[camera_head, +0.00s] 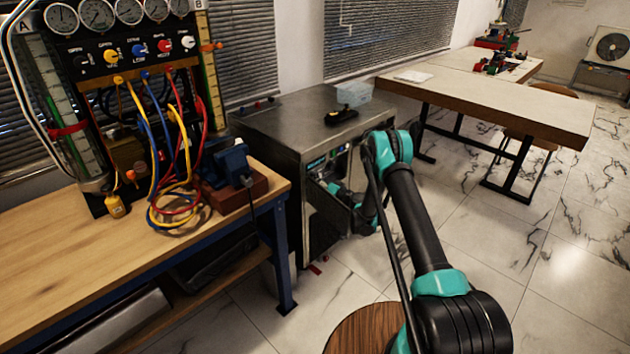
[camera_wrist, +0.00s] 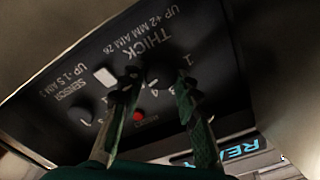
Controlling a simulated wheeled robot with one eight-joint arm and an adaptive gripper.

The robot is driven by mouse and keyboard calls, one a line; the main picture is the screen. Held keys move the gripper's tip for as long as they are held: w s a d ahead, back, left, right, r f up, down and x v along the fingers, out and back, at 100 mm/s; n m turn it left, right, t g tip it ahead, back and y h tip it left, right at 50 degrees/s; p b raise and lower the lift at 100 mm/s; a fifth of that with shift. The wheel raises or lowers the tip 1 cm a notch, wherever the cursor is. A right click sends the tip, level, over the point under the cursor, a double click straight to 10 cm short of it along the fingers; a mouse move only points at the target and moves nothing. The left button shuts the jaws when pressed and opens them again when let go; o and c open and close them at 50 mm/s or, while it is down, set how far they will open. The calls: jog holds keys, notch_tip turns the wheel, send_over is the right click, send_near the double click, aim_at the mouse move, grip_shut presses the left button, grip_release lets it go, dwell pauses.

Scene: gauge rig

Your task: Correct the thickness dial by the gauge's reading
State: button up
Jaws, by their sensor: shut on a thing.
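In the wrist view a black panel (camera_wrist: 60,115) carries white lettering, including "THICK", "UP +2 MM AIM 26" and "SENSOR". A dark round knob, the thickness dial (camera_wrist: 160,74), sits beside the "THICK" label. My gripper (camera_wrist: 156,90) has one finger on each side of this dial and is shut on it. The dial's pointer and setting are too dark to read. In the head view my gripper (camera_head: 347,194) is low at the front of the metal cabinet (camera_head: 275,135), and the dial is hidden there. I cannot tell which instrument is the gauge, and no reading is legible.
A clear box (camera_head: 354,93) and a black device (camera_head: 341,116) sit on the cabinet. A wooden bench (camera_head: 80,260) with dials and hoses stands left.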

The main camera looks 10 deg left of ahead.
jog(key=o, duration=1.1)
jog(key=shift+o, duration=0.2)
